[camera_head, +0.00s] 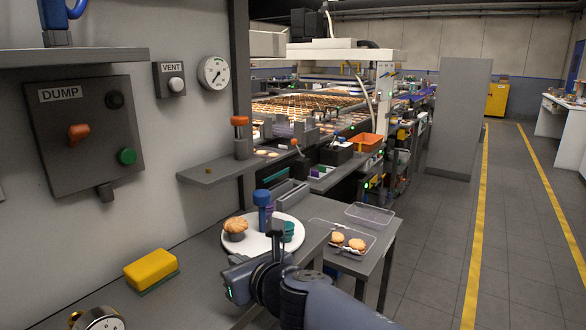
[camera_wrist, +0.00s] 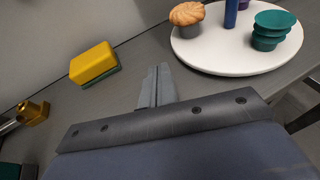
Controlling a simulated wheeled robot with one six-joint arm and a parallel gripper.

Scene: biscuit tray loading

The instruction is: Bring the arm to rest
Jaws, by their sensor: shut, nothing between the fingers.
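My gripper (camera_wrist: 159,72) is shut and empty in the wrist view, its fingers together above the grey worktop. In the head view my arm reaches in from the lower right, and the wrist hangs over the front of the worktop. The fingertips are hard to make out there. The white plate (camera_head: 243,246) lies just beyond the wrist, apart from the fingers in the wrist view (camera_wrist: 205,60). It holds a muffin (camera_head: 236,228), a blue-handled tool (camera_head: 263,210) and teal cups (camera_head: 288,231).
A yellow sponge (camera_head: 151,269) on a green base lies left of my gripper. A clear tray (camera_head: 338,260) with two biscuits and an empty clear container (camera_head: 369,214) stand right of the plate. The wall with the dump panel (camera_head: 85,135) borders the left. Open floor lies right.

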